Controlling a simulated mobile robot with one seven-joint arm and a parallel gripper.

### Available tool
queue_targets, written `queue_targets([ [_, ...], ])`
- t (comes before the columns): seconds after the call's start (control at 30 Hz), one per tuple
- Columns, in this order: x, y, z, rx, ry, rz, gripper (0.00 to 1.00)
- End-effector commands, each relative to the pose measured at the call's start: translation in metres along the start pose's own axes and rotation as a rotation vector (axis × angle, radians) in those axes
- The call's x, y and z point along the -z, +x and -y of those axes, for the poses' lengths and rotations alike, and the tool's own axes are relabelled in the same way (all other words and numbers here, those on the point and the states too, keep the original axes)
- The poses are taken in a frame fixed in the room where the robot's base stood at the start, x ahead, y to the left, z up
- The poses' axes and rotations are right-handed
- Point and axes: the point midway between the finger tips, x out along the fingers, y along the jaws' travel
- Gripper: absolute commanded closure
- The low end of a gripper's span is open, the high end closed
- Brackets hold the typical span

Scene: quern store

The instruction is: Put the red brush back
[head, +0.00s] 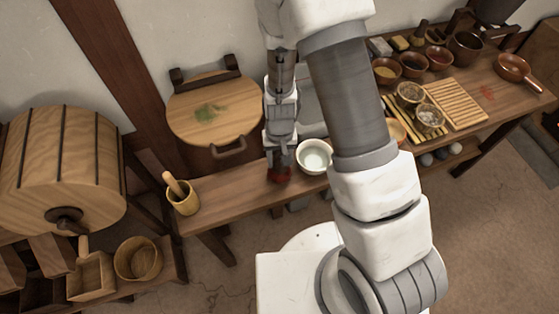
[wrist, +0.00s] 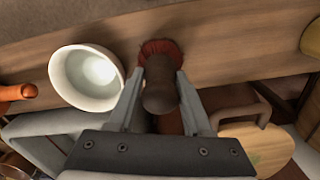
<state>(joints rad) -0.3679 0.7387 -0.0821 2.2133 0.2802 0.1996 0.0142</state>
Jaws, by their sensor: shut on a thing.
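The red brush shows in the wrist view with a dark brown handle (wrist: 160,98) and red bristles (wrist: 160,48). My gripper (wrist: 162,85) is shut on the handle, one finger on each side. In the head view my gripper (head: 280,160) points down at the wooden bench, and the red bristles (head: 279,176) show just under it. The bristles are at or just above the bench top; I cannot tell whether they touch. A white bowl (head: 314,156) stands close to the right of the brush in the head view; it also shows in the wrist view (wrist: 87,78).
A wooden mortar with a pestle (head: 183,196) stands at the bench's left end. A round wooden board (head: 214,108) is behind the bench. Several bowls, a slatted rack (head: 456,103) and a copper pan (head: 516,69) are at the right. Bench between mortar and brush is clear.

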Motion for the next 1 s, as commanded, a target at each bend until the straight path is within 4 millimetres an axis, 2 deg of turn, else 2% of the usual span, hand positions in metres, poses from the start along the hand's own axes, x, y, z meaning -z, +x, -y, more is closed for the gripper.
queue_targets([
  [0.1,0.0002,0.0090,0.0005,0.001,0.000,-0.001,1.00],
  [0.5,0.0003,0.0146,0.0005,0.001,0.000,-0.001,1.00],
  [0.53,0.0003,0.0128,0.0005,0.001,0.000,-0.001,0.45],
  [0.67,0.0001,0.0125,0.0005,0.001,0.000,-0.001,0.22],
  [1.0,0.0001,0.0105,0.0005,0.001,0.000,-0.001,0.20],
])
